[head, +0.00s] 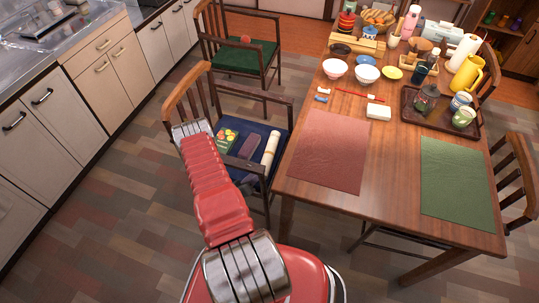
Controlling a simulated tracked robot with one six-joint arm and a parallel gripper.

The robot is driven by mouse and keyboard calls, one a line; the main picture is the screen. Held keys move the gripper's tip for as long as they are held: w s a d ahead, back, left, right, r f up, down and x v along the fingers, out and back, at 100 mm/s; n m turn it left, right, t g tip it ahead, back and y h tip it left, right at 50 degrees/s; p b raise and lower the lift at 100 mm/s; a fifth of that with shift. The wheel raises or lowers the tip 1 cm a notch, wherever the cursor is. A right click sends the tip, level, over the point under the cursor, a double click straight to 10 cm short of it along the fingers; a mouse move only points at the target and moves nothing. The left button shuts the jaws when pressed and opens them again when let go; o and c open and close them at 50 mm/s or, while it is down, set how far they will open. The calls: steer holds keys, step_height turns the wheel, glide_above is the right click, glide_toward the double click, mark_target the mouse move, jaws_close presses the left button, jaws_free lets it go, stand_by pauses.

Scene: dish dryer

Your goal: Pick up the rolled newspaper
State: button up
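A cream-coloured roll, which looks like the rolled newspaper (270,153), lies on the dark blue seat of the near wooden chair (285,126), at the seat's right side by the table. It is unwrapped by any finger and nothing covers most of it. My red arm reaches up to the left of this chair and ends in view at a metal joint beside the chair back. My gripper's fingers do not show, so I cannot see what is between them.
A green box (226,138) and a dark purple object (249,146) share the seat with the roll. The wooden table (388,210), bearing bowls, a tray and placemats, stands close on the right. Kitchen cabinets (62,122) line the left. Open floor (110,215) lies between.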

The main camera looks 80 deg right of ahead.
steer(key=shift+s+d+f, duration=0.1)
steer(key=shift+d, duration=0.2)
